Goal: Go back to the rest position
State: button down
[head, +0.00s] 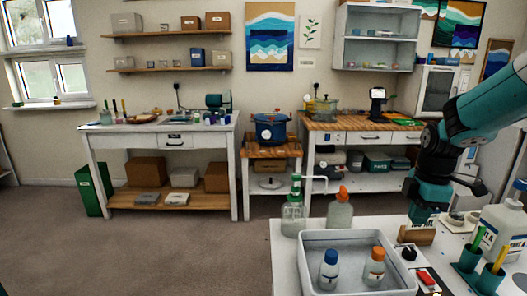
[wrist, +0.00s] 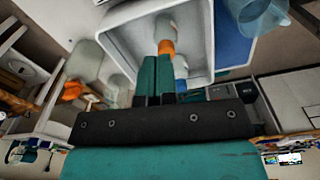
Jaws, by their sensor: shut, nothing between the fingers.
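My gripper (head: 424,216) hangs from the teal arm at the right of the head view, over the white table beside the tray. In the wrist view its two teal fingers (wrist: 157,62) are together with nothing between them. The white tray (head: 312,237) stands on the table to the left of the gripper. It holds a blue-capped bottle (head: 329,271) and an orange-capped bottle (head: 375,267), both upright. In the wrist view the orange cap (wrist: 166,47) shows just beyond the fingertips, and the tray wall (wrist: 118,50) shows around it.
A green-topped pump bottle (head: 293,218) and an orange-topped bottle (head: 340,214) stand behind the tray. A wooden block (head: 416,236), red item (head: 427,278), teal cups (head: 468,258) and large jug (head: 503,230) crowd the right. Open floor (head: 190,255) lies left of the table.

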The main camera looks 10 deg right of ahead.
jog(key=s+a+r+m+y, duration=0.1)
jog(key=s+a+r, duration=0.15)
jog(key=a, duration=0.35)
jog(key=s+a+r+m, duration=0.2)
jog(key=s+a, duration=0.1)
jog(key=a, duration=0.3)
jog(key=s+a+r+m+y, duration=0.1)
jog(key=s+a+m, duration=0.1)
jog(key=s+a, duration=0.4)
jog(key=s+a+r+m+y, duration=0.1)
jog(key=s+a+r+m, duration=0.1)
jog(key=s+a, duration=0.5)
jog(key=s+m, duration=0.1)
jog(key=s, duration=0.4)
jog(key=shift+s+a+y, duration=0.15)
jog(key=shift+s+y, duration=0.05)
jog(key=shift+y, duration=0.2)
